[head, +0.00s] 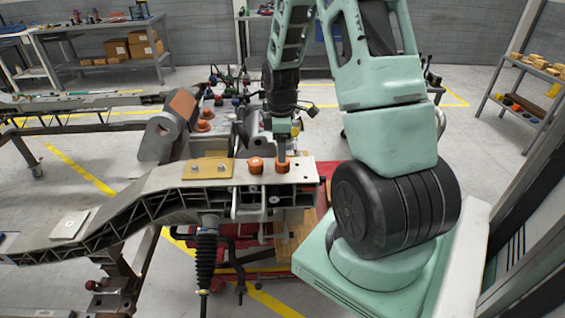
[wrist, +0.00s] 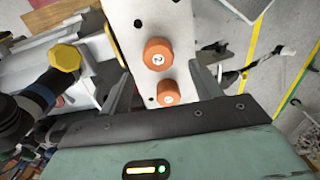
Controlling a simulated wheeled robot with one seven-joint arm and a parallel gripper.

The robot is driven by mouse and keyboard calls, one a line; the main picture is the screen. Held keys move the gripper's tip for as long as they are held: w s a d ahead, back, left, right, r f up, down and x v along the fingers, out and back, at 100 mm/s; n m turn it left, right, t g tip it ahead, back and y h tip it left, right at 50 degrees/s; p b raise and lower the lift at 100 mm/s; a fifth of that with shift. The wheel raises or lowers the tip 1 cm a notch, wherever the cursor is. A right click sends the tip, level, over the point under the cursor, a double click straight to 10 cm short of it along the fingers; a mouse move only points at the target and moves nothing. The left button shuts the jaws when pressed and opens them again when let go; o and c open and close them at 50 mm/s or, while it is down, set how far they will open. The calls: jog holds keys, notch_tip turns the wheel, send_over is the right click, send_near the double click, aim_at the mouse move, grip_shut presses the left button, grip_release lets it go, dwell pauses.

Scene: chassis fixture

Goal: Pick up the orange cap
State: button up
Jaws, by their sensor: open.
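Two orange caps stand on the light end plate of the chassis beam. In the head view, the left cap (head: 255,164) is clear of my gripper. The right cap (head: 281,168) is directly below my gripper (head: 281,153), which points down and is seen edge-on. In the wrist view, one cap (wrist: 158,54) with a "2" on top is farther from the palm. The other cap (wrist: 169,94) lies close to the palm, between my open gripper's fingers (wrist: 161,88). Whether a finger touches it cannot be told.
A tan plate (head: 208,168) lies on the beam (head: 150,192) left of the caps. A tilted bracket with a brown face (head: 183,103) rises behind it. More orange parts (head: 204,125) are farther back. A yellow-capped part (wrist: 65,57) shows in the wrist view.

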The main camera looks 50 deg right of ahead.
aim_at(282, 165)
jog(key=shift+s+d+f+p, duration=0.15)
jog(key=shift+f+p, duration=0.25)
jog(key=shift+f, duration=1.05)
jog(key=shift+s+d+f+p, duration=0.15)
jog(key=shift+f+p, duration=0.2)
jog(key=shift+f, duration=1.1)
jog(key=shift+w, duration=0.1)
jog(key=c, duration=1.2)
